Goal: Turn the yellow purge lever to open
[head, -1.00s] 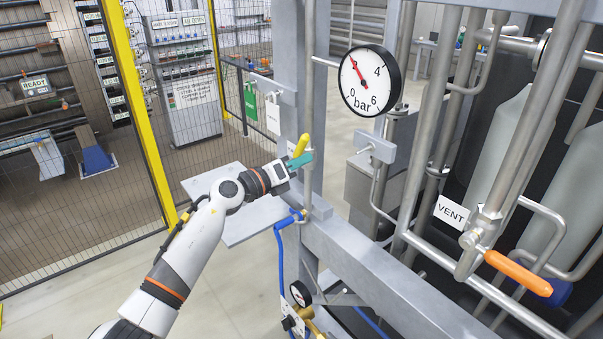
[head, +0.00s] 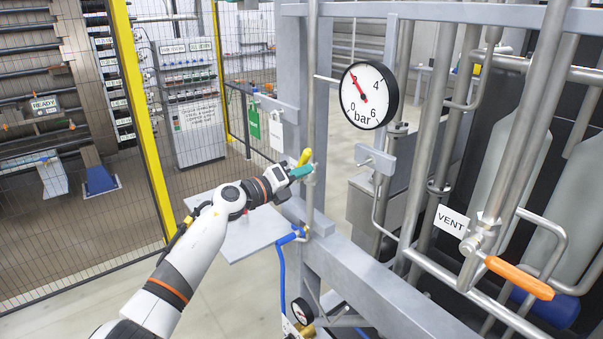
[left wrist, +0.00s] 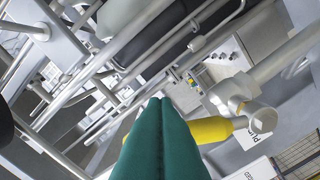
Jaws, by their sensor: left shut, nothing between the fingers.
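The yellow purge lever (head: 305,157) stands tilted upward at the grey post, left of the pressure gauge. In the left wrist view the lever (left wrist: 208,130) lies just right of my fingers and joins a metal valve body (left wrist: 240,100). My left gripper (head: 304,171) has teal fingers, shut with nothing between them. It is right beside the lever, overlapping its lower part in the head view. The fingers also fill the lower middle of the left wrist view (left wrist: 160,105). I cannot tell whether they touch the lever. My right gripper is not in view.
A round gauge (head: 368,95) and steel pipes stand right of the lever. An orange handle (head: 518,278) sits by a VENT label (head: 451,221). A blue hose (head: 282,270) hangs below. A mesh fence with a yellow post (head: 145,120) is at left.

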